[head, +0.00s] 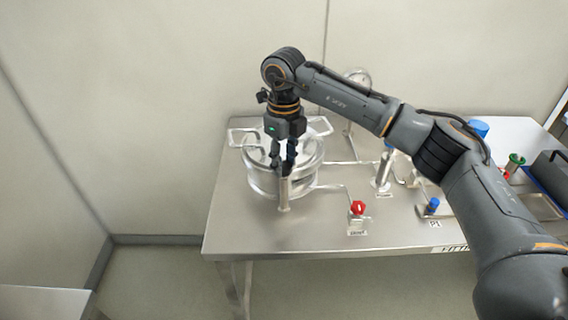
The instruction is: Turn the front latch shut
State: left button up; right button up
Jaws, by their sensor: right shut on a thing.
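A round steel vessel (259,183) with a lid and loop handles stands at the left of the steel table. The front latch (284,193) is an upright metal post at the vessel's front edge. My right gripper (284,170) points down over the vessel's front and is shut on the top of the front latch. The fingers and wrist hide part of the lid and the latch's upper end. I cannot tell the exact turn of the latch. My left gripper is not in view.
The steel table (300,235) has bare room at its front left. A red valve knob (357,208) on a pipe stands right of the vessel. A blue knob (433,204) and a green knob (516,159) are farther right. A gauge (358,77) rises behind.

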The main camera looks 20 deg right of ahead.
aim_at(284, 165)
jog(key=shift+w+r+m, duration=0.1)
jog(key=shift+m, duration=0.5)
jog(key=o, duration=1.2)
jog(key=shift+c, duration=0.2)
notch_tip(284, 165, up, 12)
